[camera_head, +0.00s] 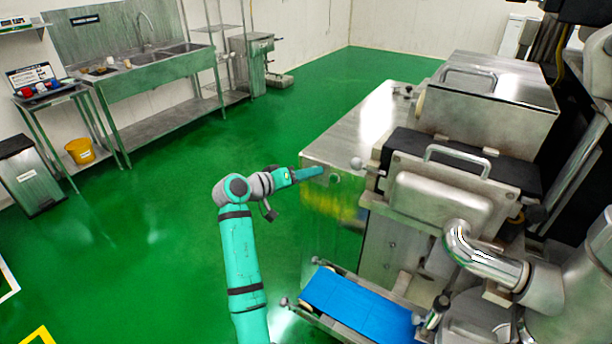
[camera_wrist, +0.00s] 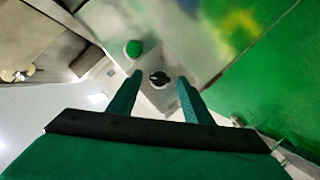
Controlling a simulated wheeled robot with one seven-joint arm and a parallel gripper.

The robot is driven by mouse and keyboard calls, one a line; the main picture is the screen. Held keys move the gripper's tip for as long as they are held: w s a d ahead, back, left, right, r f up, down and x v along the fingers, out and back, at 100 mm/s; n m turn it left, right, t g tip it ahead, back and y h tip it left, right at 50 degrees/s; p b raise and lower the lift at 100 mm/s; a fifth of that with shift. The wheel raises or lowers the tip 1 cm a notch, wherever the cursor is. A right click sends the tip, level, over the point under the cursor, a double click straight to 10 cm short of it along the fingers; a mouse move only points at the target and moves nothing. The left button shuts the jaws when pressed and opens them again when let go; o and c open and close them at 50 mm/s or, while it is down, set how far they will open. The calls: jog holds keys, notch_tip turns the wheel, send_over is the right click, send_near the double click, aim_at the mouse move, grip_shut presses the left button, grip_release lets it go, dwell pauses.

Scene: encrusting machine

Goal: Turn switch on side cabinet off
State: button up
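A small black rotary switch (camera_wrist: 159,79) sits on a grey metal plate of the side cabinet in the wrist view. A round green button (camera_wrist: 133,48) is beside it, up and to the left. My gripper (camera_wrist: 157,82) is open, with its two teal fingers apart on either side of the switch in the picture. I cannot tell how far the fingertips are from the switch, and no contact shows. In the head view my gripper (camera_head: 312,173) is at the near left corner of the steel cabinet (camera_head: 340,150); the switch is not clearly visible there.
The encrusting machine (camera_head: 450,200) stands to the right, with a blue conveyor belt (camera_head: 350,302) low in front. A small knob (camera_head: 356,163) sticks out right of my gripper. Green floor (camera_head: 150,240) is clear to the left. A sink bench (camera_head: 160,70) is at the back left.

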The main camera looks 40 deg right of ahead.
jog(key=shift+a, duration=0.1)
jog(key=v, duration=1)
jog(key=shift+a, duration=0.35)
jog(key=shift+s, duration=0.1)
